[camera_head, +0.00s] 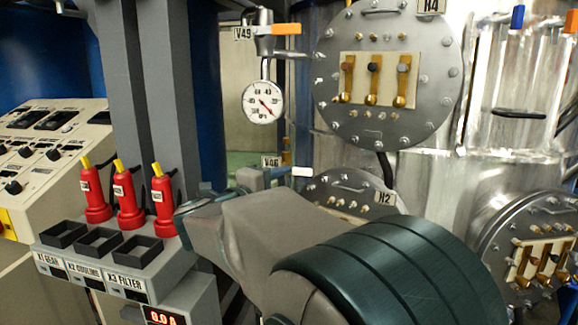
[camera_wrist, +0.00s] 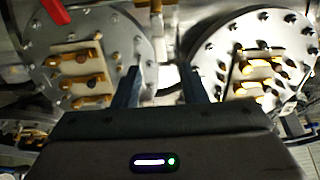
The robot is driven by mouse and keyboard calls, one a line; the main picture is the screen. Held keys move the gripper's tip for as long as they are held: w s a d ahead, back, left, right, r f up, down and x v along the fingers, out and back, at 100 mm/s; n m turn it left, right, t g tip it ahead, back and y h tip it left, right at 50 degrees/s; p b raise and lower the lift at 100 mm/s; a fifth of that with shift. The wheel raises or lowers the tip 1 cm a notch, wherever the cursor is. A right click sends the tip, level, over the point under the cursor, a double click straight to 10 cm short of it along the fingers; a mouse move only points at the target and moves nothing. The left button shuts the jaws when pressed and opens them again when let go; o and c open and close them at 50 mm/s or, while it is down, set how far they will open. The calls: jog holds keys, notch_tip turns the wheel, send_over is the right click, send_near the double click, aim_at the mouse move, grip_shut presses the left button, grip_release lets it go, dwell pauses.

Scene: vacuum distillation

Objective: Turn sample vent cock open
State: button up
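No cock in view carries a readable "sample vent" name. A valve tagged V46 (camera_head: 271,161) has a white-tipped lever (camera_head: 301,171) pointing right, in the head view just beyond my arm. Above it, a valve tagged V49 (camera_head: 243,33) has an orange lever (camera_head: 286,29) lying level. My gripper (camera_wrist: 163,88) is open in the wrist view, its two dark fingers apart and pointing at the metal vessel between two round flanges. No held object is clear between them. In the head view my arm hides part of the V46 valve, and contact cannot be told.
A pressure gauge (camera_head: 263,102) hangs below V49. The bolted flange N4 (camera_head: 388,125) and the lower flange N2 (camera_head: 340,187) carry brass terminals. Red plugs (camera_head: 127,203) stand above black sockets at left. A red lever (camera_wrist: 55,12) shows at the wrist view's upper left.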

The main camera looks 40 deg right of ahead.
aim_at(302, 173)
jog(key=p+x, duration=0.1)
jog(key=x, duration=0.9)
jog(key=shift+w+d, duration=0.1)
jog(key=shift+d, duration=0.2)
grip_shut()
